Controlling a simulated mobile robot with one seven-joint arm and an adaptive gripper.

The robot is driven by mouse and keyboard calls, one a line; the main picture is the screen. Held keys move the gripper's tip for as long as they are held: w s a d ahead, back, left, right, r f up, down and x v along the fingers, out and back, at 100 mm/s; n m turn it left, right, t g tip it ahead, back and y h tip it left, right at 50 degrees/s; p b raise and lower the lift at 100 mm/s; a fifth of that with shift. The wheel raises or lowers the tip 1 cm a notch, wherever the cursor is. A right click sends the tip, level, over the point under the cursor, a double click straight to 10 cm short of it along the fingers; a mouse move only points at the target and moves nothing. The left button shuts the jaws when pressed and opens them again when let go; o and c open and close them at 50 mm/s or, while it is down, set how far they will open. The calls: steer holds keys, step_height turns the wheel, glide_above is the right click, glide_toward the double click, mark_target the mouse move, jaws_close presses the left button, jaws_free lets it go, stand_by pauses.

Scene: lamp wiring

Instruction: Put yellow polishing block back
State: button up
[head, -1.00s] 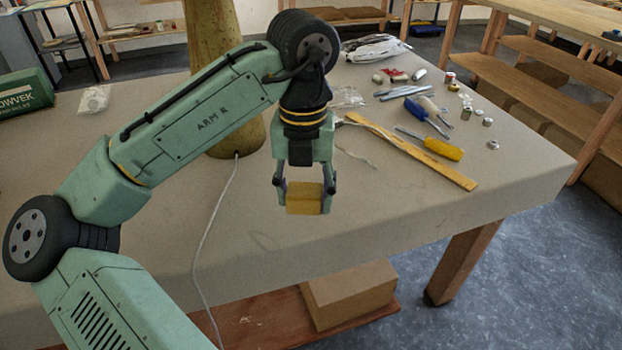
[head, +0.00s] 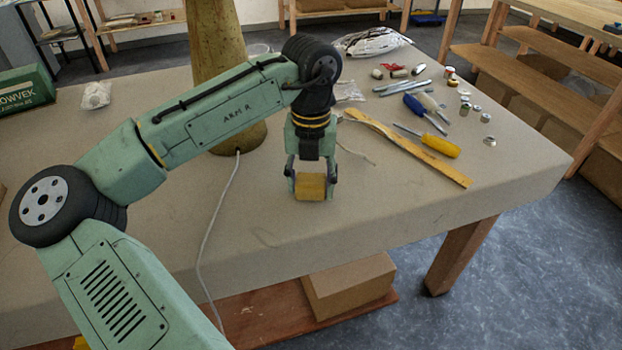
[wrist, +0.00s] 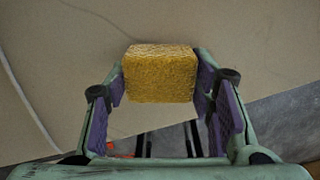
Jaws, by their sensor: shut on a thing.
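The yellow polishing block (head: 310,187) is between the two fingers of my gripper (head: 311,184), which is shut on it. In the head view the block is over the front part of the table, right of the lamp base; I cannot tell whether it touches the tabletop. In the wrist view the block (wrist: 160,75) sits at the tips of my gripper's purple-padded fingers (wrist: 160,82), with a finger on each side.
A wooden ruler (head: 408,147), a yellow screwdriver (head: 440,146), a blue screwdriver (head: 415,105) and small metal parts lie to the right. The lamp base (head: 222,70) stands behind my arm. A white cord (head: 215,215) hangs over the front edge.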

mark_target(311, 180)
steer(key=o, duration=1)
step_height(311, 180, up, 12)
steer(key=shift+r+b, duration=0.1)
steer(key=shift+b, duration=0.35)
